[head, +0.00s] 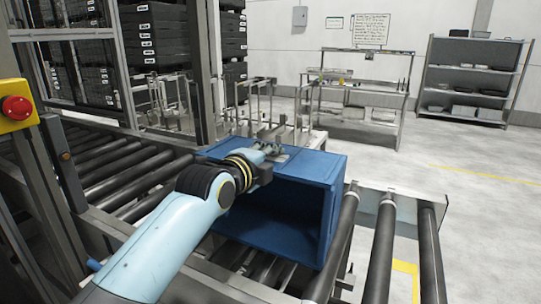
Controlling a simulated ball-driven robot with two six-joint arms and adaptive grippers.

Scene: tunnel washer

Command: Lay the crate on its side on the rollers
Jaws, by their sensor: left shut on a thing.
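The blue crate (300,172) is on the roller conveyor in the middle of the head view. It lies on its side, with its open mouth facing toward me and its hollow inside showing. My left gripper (268,152) is at the crate's upper wall, shut on the crate. The fingertips are small and partly hidden by the wrist. My left arm covers part of the crate's left side. The rollers (380,245) show to the right of the crate, and more run to its left. My right gripper is not in view.
A yellow box with a red stop button (16,108) stands at the left edge. Metal frame posts (207,70) rise behind the conveyor. Stacked black crates (155,35) stand behind them. A steel table (362,90) and a shelf rack (470,78) stand farther back. The floor at right is clear.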

